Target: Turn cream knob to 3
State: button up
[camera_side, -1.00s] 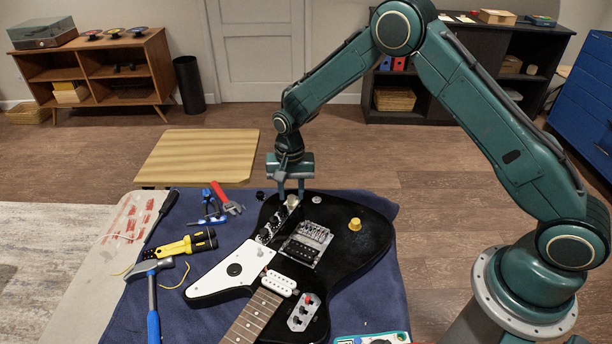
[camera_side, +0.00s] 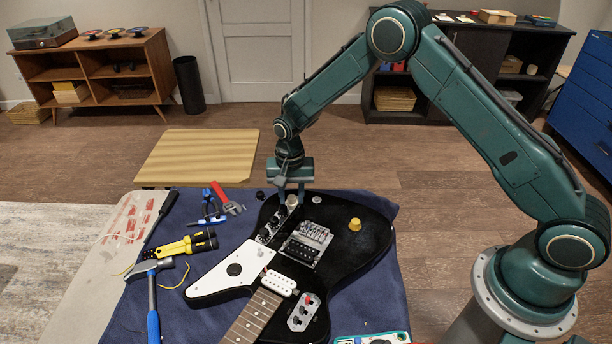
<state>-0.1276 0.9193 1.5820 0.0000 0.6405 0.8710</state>
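The cream knob (camera_side: 292,201) is a small pale knob near the top edge of the black guitar (camera_side: 352,262). My gripper (camera_side: 291,200) points straight down over it, with one finger on each side of the knob. Whether the fingers touch the knob is too small to tell. The number scale around the knob cannot be read. A yellow knob (camera_side: 355,224) sits on the right part of the guitar body.
The guitar lies on a blue cloth (camera_side: 365,312). A small black knob (camera_side: 260,195) lies near the cloth's back edge.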

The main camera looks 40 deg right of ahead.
jog(key=shift+r, duration=0.15)
dwell(0.8)
jog(key=c, duration=0.5)
